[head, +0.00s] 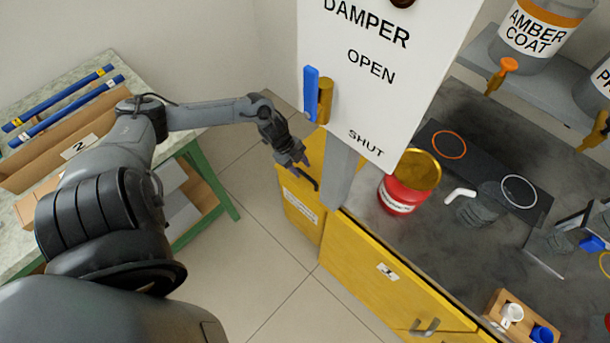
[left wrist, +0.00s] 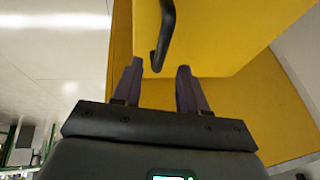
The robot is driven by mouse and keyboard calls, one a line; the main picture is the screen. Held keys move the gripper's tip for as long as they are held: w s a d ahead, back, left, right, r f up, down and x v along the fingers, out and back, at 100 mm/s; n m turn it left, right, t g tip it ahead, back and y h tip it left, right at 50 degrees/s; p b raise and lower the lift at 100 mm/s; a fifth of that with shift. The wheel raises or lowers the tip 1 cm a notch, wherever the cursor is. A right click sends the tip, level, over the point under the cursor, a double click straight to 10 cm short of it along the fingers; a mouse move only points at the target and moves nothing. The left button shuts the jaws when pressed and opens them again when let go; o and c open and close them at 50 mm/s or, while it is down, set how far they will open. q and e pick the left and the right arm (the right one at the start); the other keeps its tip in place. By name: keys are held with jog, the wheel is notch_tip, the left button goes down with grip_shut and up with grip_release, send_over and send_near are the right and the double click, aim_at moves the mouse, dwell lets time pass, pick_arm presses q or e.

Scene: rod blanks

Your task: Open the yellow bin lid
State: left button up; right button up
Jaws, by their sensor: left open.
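The yellow bin (head: 301,212) stands on the floor beside the bench, with a white label on its front. Its yellow lid (left wrist: 225,30) carries a dark bar handle (left wrist: 166,30), which also shows in the head view (head: 304,179). The lid looks down; part of it is hidden behind my gripper and a grey post in the head view. My left gripper (head: 302,160) is over the lid. In the left wrist view its open fingers (left wrist: 156,75) point at the handle, whose near end lies between the fingertips. Contact with the handle cannot be told.
A white damper board (head: 370,75) with a blue handle stands close right of my left gripper. The bench with yellow drawers (head: 365,275) holds a red can (head: 398,194). A green-legged table (head: 25,218) is at left. Floor between is clear.

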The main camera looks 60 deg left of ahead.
aim_at(307, 176)
pick_arm(q)
jog(key=shift+b+x, duration=0.6)
jog(key=shift+x, duration=1.4)
grip_shut()
